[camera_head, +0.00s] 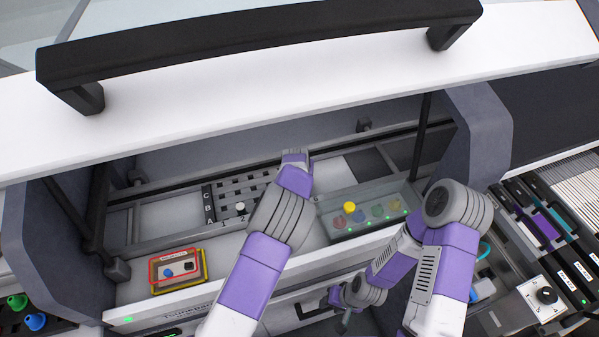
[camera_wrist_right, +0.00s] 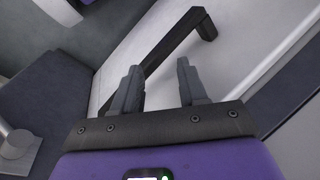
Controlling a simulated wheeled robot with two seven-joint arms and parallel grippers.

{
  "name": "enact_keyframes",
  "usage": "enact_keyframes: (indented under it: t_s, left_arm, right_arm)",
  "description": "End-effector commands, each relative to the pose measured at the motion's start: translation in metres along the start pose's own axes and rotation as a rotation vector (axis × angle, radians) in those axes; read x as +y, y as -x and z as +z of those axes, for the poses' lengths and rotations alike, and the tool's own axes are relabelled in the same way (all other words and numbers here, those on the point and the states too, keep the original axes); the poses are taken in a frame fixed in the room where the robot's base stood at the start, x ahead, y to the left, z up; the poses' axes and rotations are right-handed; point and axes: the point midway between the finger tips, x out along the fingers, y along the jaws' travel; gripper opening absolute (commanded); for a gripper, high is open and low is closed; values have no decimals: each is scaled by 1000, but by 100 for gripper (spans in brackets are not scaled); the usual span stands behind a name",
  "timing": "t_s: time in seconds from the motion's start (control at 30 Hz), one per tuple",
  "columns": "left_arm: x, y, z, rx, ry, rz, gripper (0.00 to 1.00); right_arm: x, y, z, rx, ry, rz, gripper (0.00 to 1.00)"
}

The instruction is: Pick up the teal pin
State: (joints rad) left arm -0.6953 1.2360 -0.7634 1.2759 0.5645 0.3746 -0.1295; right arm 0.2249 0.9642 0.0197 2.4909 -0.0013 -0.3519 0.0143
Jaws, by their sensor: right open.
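I cannot make out a clearly teal pin. At the lower left of the head view a green pin (camera_head: 17,301) stands beside a blue pin (camera_head: 35,321); the green one's exact shade is hard to tell. My right gripper (camera_head: 341,311) hangs low in front of the machine, by the black drawer handle (camera_head: 312,311). In the right wrist view its fingers (camera_wrist_right: 160,82) are apart with nothing between them. My left arm reaches over the machine's front edge in the middle, and its gripper is hidden.
A lit tray (camera_head: 337,232) holds a yellow knob (camera_head: 349,207) and several coloured spots. A slotted grid (camera_head: 245,184) with a white pin (camera_head: 240,207) lies behind my left arm. A red-and-yellow framed box (camera_head: 177,270) sits left. A raised cover with a black bar (camera_head: 260,35) spans the top.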

Motion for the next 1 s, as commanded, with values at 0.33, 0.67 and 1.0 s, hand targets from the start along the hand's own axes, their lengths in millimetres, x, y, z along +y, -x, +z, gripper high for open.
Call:
enact_keyframes:
  t_s: [0.33, 0.67, 1.0]
  left_arm:
    - [0, -6, 0, 1, 1, 1, 55]
    - [0, -6, 0, 1, 1, 1, 4]
    - [0, 2, -6, 3, 1, 2, 1]
  right_arm:
    - [0, -1, 0, 0, 0, 0, 42]
    - [0, -1, 0, 0, 0, 0, 42]
    - [0, 1, 0, 0, 0, 0, 42]
